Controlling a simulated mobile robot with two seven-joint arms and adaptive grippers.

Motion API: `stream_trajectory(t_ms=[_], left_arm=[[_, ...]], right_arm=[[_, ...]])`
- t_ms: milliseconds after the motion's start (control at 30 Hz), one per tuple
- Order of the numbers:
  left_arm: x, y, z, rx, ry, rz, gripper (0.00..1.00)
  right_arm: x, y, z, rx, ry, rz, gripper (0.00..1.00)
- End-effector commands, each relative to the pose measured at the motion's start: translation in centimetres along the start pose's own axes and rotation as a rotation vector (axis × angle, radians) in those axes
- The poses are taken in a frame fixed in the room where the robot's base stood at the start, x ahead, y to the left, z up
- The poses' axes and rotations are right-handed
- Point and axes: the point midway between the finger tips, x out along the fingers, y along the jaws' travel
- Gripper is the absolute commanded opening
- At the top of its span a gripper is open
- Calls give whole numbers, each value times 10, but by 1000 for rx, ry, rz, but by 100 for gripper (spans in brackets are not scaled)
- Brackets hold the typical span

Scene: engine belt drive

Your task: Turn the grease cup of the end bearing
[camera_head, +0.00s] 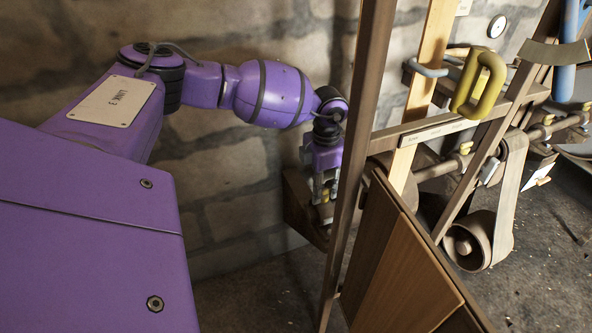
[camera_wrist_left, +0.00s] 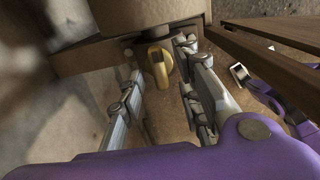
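The brass-yellow grease cup (camera_wrist_left: 160,62) sits at the lower edge of a brown bearing block (camera_wrist_left: 88,58) in the left wrist view. My left gripper (camera_wrist_left: 160,68) is open, with one finger on each side of the cup. A gap shows at the left finger; the right finger is very close, and I cannot tell whether it touches. In the head view my left gripper (camera_head: 325,190) points down beside the bearing block (camera_head: 296,200), behind a wooden post, and the cup shows only as a small yellow patch.
A wooden post (camera_head: 358,140) stands just right of my left gripper. Wooden panels (camera_head: 405,270) and the belt with its pulley (camera_head: 470,243) lie farther right. A yellow handle (camera_head: 480,85) hangs above. A stone wall is behind.

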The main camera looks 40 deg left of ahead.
Motion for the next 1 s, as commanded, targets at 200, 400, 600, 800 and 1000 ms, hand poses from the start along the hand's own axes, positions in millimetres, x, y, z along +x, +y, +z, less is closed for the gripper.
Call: stream_trajectory(t_ms=[200, 400, 600, 800, 1000], left_arm=[[1, 0, 0, 0, 1, -1, 29], [0, 0, 0, 0, 0, -1, 2], [0, 0, 0, 1, 0, -1, 0], [0, 0, 0, 30, -1, -1, 0], [-1, 0, 1, 126, -2, -2, 0]], right_arm=[[0, 0, -3, 0, 6, 0, 36], [0, 0, -1, 0, 2, 0, 36], [0, 0, 1, 0, -1, 0, 36], [0, 0, 0, -1, -1, 0, 36], [-2, 0, -2, -2, 1, 1, 36]])
